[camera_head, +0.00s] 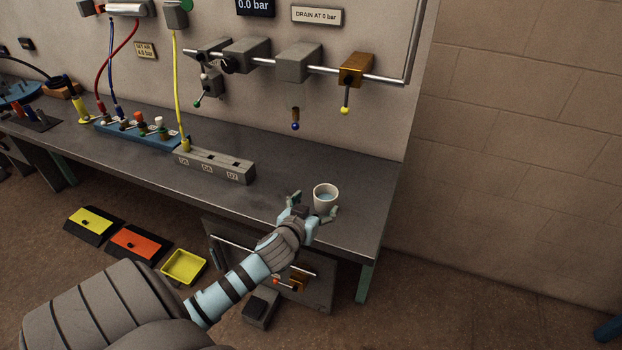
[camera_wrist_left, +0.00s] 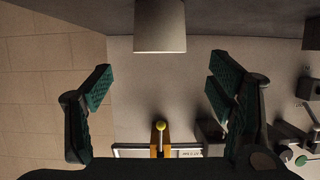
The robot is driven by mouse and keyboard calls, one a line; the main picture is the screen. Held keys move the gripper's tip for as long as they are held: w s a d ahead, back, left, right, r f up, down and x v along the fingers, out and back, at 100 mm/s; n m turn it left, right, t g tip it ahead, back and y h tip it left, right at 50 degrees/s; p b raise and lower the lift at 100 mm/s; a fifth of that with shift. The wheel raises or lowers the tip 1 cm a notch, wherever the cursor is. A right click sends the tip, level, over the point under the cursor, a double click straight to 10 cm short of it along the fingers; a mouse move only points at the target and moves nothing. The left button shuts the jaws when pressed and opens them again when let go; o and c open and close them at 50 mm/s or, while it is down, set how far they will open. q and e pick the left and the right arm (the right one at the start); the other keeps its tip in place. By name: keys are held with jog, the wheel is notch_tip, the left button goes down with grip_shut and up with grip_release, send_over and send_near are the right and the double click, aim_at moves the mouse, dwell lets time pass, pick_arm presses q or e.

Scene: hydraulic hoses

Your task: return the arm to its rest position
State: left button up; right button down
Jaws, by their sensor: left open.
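My left arm reaches from the bottom left of the head view to the right end of the dark workbench (camera_head: 345,232). My left gripper (camera_head: 313,207) is open beside a pale cup (camera_head: 326,205) with bluish liquid in it. The cup stands upright on the bench, just beyond the fingers. In the left wrist view my open fingers (camera_wrist_left: 160,80) spread wide with nothing between them, and the cup (camera_wrist_left: 160,28) shows at the top, ahead of the gap. My right gripper is not in view.
A grey socket block (camera_head: 215,165) and a blue rack (camera_head: 140,134) stand on the bench to the left. Pipes with valves, including a brass one (camera_head: 356,70), are on the wall. Yellow (camera_head: 184,266) and orange (camera_head: 139,243) trays lie on the floor.

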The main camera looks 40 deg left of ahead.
pick_arm(q)
jog(key=v, duration=0.3)
jog(key=shift+s+d, duration=0.1)
